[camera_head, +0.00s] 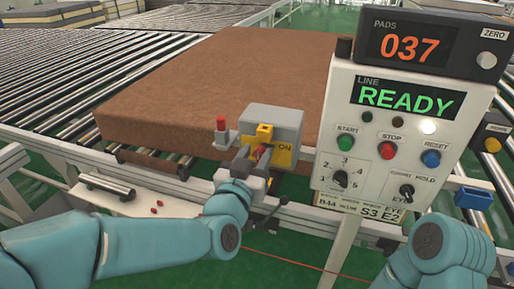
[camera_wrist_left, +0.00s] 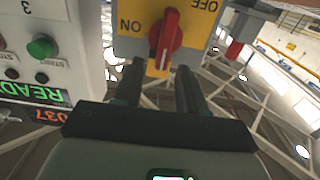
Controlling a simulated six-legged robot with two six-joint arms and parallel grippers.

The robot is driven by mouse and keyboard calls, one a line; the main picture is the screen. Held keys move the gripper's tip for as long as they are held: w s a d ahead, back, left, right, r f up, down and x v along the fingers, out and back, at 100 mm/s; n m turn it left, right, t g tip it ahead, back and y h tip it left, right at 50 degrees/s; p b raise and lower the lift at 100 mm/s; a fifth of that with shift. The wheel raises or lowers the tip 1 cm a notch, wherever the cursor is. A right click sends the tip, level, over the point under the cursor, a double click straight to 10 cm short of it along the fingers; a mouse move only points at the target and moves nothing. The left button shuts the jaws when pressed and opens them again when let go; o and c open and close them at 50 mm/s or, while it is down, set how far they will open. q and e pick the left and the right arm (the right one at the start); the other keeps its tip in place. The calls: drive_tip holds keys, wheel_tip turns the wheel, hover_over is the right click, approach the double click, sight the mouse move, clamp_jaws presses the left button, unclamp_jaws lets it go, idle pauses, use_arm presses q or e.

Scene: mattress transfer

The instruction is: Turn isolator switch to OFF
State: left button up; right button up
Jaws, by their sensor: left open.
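The isolator switch (camera_head: 275,118) is a grey box with a yellow plate on the rail in front of the brown mattress. "ON" is readable on the plate in the head view. Its red handle (camera_wrist_left: 167,38) shows upright in the left wrist view, with "ON" on the left and "OFF" at upper right, both upside down. My left gripper (camera_head: 256,158) is open in front of the switch. In the left wrist view its two fingers (camera_wrist_left: 157,74) are spread just below the handle; contact cannot be told. My right arm shows at lower right, its gripper out of sight.
A control panel (camera_head: 397,130) reading READY stands right of the switch, under a PADS display (camera_head: 430,47) showing 037. A red-topped post (camera_head: 221,130) stands left of the switch. The brown mattress (camera_head: 205,80) lies behind on the roller conveyor (camera_head: 60,85).

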use_arm(q)
drive_tip(key=shift+w+d, duration=0.2)
drive_tip(key=shift+w, duration=0.3)
drive_tip(key=shift+w+f, duration=0.15)
drive_tip(key=shift+w, duration=0.35)
drive_tip(key=shift+s, duration=0.25)
clamp_jaws()
